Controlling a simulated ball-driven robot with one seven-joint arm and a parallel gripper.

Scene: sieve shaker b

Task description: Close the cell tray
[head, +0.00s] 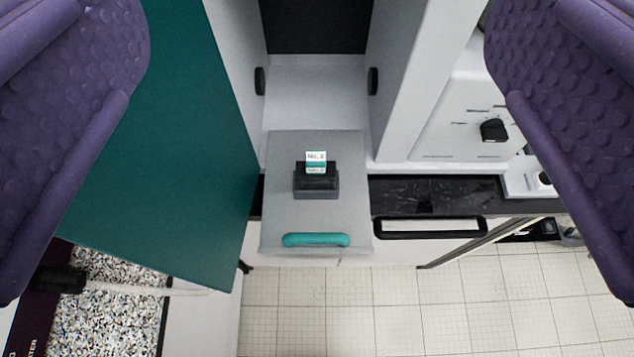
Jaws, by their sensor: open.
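The cell tray (288,222) is a flat grey slide sticking out of a white recessed bay toward the bottom of the head view. It has a teal handle (315,240) along its front edge. A dark block (316,185) sits on the tray and holds a small white and teal labelled piece (316,160). My gripper (318,190) shows as two purple padded fingers at the left and right picture edges. They are wide apart, with nothing between them touching the pads. The tray lies below and beyond them.
A teal panel (165,150), like an open door, stands left of the bay. Right are a black knob (494,130), a dark counter (430,195) and a black-framed handle (428,228). A bin of speckled granules (115,310) is at lower left. Tiled floor (400,310) lies below, clear.

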